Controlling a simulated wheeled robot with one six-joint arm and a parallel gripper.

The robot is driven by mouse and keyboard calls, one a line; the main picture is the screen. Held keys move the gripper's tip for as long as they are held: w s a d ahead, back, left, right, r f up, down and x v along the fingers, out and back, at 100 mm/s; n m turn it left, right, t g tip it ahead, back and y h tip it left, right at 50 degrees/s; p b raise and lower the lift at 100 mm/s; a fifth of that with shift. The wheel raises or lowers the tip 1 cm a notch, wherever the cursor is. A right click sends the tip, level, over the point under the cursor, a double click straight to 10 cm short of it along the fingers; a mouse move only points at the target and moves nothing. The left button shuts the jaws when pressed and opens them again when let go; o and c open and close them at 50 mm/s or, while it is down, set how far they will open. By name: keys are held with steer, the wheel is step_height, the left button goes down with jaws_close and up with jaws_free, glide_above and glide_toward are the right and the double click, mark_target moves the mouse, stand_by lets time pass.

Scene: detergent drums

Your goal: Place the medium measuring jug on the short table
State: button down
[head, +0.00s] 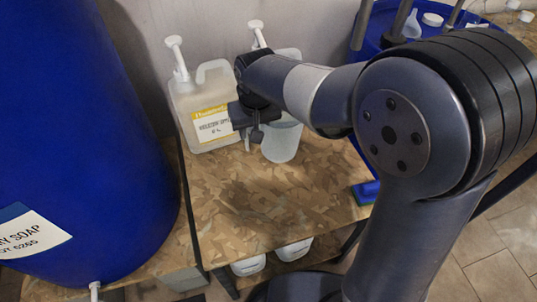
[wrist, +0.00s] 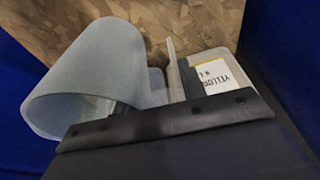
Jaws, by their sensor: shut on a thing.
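A translucent grey-white measuring jug (head: 281,142) is at the back of a wood-chip-board table (head: 280,215), which looks like the short table. My gripper (head: 254,132) is shut on the jug at its left side in the head view. In the wrist view the jug (wrist: 95,75) fills the left, with its rounded wall and open mouth showing. The part I grip is mostly hidden by the dark gripper body (wrist: 165,120). I cannot tell whether the jug's base touches the board. No other jug shows beside it for judging its size.
A white pump canister (head: 208,110) with a yellow label stands just left of the jug. Another pump bottle (head: 290,54) is partly behind my arm. A large blue drum (head: 75,140) stands left, another blue drum (head: 375,20) back right. A blue-green object (head: 366,192) sits at the right edge. The front board is clear.

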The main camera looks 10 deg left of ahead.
steer(key=s+d+b+x, duration=0.1)
steer(key=s+x, duration=0.1)
steer(key=x, duration=0.8)
steer(key=shift+f+b, duration=0.35)
steer(key=shift+b, duration=0.05)
steer(key=shift+s+d+f, duration=0.1)
steer(key=c, duration=0.9)
jaws_free()
steer(key=shift+o, duration=0.2)
steer(key=p+v, duration=0.2)
steer(key=v, duration=1)
